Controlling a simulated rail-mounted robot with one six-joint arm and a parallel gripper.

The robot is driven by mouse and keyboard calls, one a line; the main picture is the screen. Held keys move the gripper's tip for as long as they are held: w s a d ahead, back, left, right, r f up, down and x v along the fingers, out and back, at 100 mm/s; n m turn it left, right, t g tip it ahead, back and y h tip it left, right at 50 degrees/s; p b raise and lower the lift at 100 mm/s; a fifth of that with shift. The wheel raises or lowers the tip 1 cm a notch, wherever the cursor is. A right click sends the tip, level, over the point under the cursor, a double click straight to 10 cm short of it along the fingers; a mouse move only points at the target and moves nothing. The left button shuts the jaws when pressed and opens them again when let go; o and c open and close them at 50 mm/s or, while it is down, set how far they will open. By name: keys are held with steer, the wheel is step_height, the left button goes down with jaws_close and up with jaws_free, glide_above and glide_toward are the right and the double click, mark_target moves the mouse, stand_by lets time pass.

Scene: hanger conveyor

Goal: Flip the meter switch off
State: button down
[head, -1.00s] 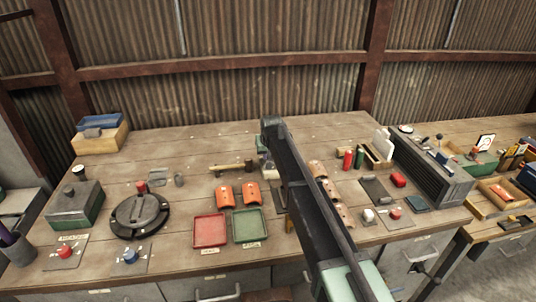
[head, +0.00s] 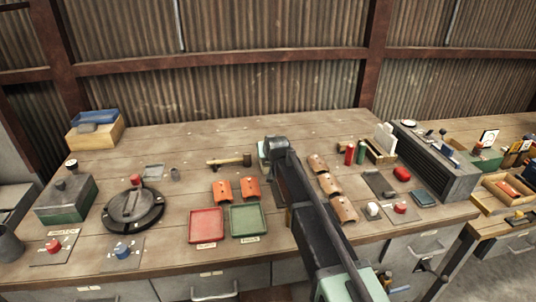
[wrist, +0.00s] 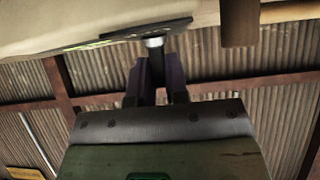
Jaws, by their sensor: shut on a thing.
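In the wrist view my gripper (wrist: 157,68) has its two dark purple fingers close around a small round switch (wrist: 153,42) with a pale metal collar. The switch stands on a dark plate (wrist: 115,37) with yellow-green marks, fixed to a pale wooden surface. The picture is upside down, so the surface shows at the top. The part between the fingers is mostly hidden, and I cannot read which way the switch is set. In the head view my arm hides my gripper and the switch. A white-faced meter (head: 487,137) stands on the right-hand bench.
The workbench (head: 170,140) holds a red tray (head: 206,225), a green tray (head: 247,220), orange curved pieces (head: 222,190), a hammer (head: 230,161) and a black box (head: 437,160). Knobs on plates sit along the front. The back of the bench is mostly clear.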

steer(key=shift+s+t, duration=0.1)
steer(key=shift+t, duration=0.3)
steer(key=c, duration=1.1)
jaws_free()
steer(key=p+v, duration=0.5)
steer(key=v, duration=0.5)
steer(key=shift+s+d+r, duration=0.15)
steer(key=shift+s+d, duration=0.1)
steer(key=shift+s, duration=0.05)
